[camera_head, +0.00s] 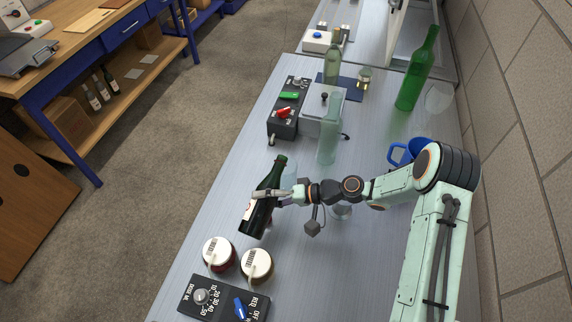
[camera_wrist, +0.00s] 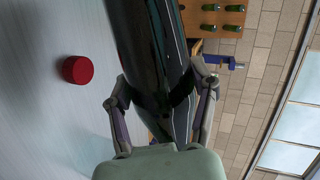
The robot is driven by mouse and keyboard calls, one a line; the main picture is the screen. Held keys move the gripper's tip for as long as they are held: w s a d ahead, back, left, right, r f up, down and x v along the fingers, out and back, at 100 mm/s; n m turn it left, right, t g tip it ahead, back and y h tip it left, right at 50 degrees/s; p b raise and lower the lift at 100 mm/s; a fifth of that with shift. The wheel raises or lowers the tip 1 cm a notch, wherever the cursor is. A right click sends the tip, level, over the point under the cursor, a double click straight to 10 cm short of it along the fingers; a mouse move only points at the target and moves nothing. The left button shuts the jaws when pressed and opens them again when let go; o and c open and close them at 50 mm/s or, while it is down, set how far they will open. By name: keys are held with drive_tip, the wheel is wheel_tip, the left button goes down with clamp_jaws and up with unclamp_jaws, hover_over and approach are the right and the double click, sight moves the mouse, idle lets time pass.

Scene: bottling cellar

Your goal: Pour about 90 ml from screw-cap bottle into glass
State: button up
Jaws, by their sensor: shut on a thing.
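The dark green screw-cap bottle (camera_head: 259,218) with a pale label is held over the metal bench, tilted a little with its neck up and to the right. My gripper (camera_head: 270,194) is shut around its body; the wrist view also shows the bottle (camera_wrist: 150,40) between the two fingers (camera_wrist: 162,82). A faint clear glass (camera_head: 290,169) seems to stand just behind the bottle's neck, partly hidden. A red round cap (camera_wrist: 77,70) lies on the bench in the wrist view.
Two white-lidded jars (camera_head: 219,253) and a black dial box (camera_head: 222,299) stand in front. Behind are a black switch box (camera_head: 284,122), a pale green clear bottle (camera_head: 329,135), a tall green bottle (camera_head: 418,70) and a blue jug (camera_head: 397,156). The bench's left strip is clear.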

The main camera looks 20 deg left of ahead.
drive_tip(key=shift+w+r+m+g+y, duration=0.1)
drive_tip(key=shift+w+m+g+y, duration=0.2)
drive_tip(key=shift+m, duration=0.2)
drive_tip(key=shift+r+m, duration=0.4)
drive_tip(key=shift+r, duration=0.25)
idle(0.9)
drive_tip(key=shift+s+a+r+g, duration=0.15)
drive_tip(key=shift+s+g, duration=0.15)
drive_tip(key=shift+s, duration=0.35)
idle(0.3)
drive_tip(key=shift+r+m+y, duration=0.4)
drive_tip(key=shift+r+m, duration=0.1)
idle(1.8)
drive_tip(key=f+n, duration=0.1)
drive_tip(key=f+h, duration=0.1)
drive_tip(key=shift+s+f+n+t, duration=0.2)
drive_tip(key=shift+f+n+t, duration=0.1)
drive_tip(key=shift+n+t, duration=0.1)
drive_tip(key=shift+s+f+n+t, duration=0.15)
drive_tip(key=shift+n+t, duration=0.25)
drive_tip(key=shift+n, duration=0.1)
drive_tip(key=shift+d+f+n+h, duration=0.2)
drive_tip(key=shift+f+n+h, duration=0.15)
drive_tip(key=shift+f, duration=0.4)
idle(0.5)
